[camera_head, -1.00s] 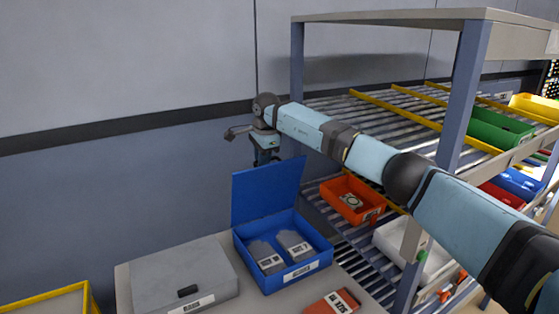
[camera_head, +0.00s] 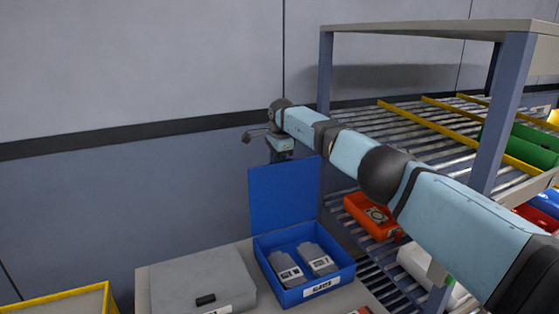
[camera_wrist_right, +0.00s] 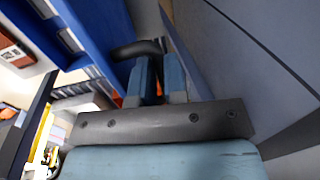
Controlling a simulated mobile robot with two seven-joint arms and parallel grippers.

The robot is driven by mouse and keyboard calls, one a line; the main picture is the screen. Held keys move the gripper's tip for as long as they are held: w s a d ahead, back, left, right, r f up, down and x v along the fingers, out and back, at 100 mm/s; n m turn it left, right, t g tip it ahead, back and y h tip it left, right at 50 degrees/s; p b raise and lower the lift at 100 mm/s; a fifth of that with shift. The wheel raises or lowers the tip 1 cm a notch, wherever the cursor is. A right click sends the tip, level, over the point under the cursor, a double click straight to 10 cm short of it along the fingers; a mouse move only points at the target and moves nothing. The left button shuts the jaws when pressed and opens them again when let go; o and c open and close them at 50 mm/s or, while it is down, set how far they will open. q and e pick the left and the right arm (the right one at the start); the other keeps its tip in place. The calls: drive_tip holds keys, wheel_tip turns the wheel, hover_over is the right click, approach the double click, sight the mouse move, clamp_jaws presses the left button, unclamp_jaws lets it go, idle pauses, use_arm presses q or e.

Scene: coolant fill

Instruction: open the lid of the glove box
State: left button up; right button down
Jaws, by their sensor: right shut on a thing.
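The blue box (camera_head: 322,292) stands on the table with its lid (camera_head: 283,195) raised about upright at its back edge. Two grey packs with white labels (camera_head: 290,273) lie inside it. My right arm reaches in from the right, and its gripper (camera_wrist_right: 144,78) is at the top of the lid, its fingertips hidden behind the lid in the head view. In the right wrist view its two blue fingers are shut on a dark handle (camera_wrist_right: 137,49) beside the blue lid surface. My left gripper is not in view.
A closed grey case (camera_head: 200,280) stands left of the blue box. A yellow-rimmed bin (camera_head: 60,300) is at the lower left. A roller shelf (camera_head: 505,110) with an orange bin (camera_head: 371,216) and a green bin (camera_head: 523,145) stands at the right. The wall is close behind.

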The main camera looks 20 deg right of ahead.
drive_tip(key=shift+a+f, duration=0.25)
drive_tip(key=shift+f, duration=0.2)
drive_tip(key=c, duration=1.2)
unclamp_jaws()
drive_tip(key=shift+o, duration=0.2)
drive_tip(key=shift+w, duration=0.2)
drive_tip(key=shift+r, duration=0.1)
drive_tip(key=b+v, duration=0.1)
drive_tip(key=v, duration=1.2)
drive_tip(key=shift+r+b, duration=0.3)
drive_tip(key=shift+b, duration=0.05)
drive_tip(key=shift+d, duration=0.15)
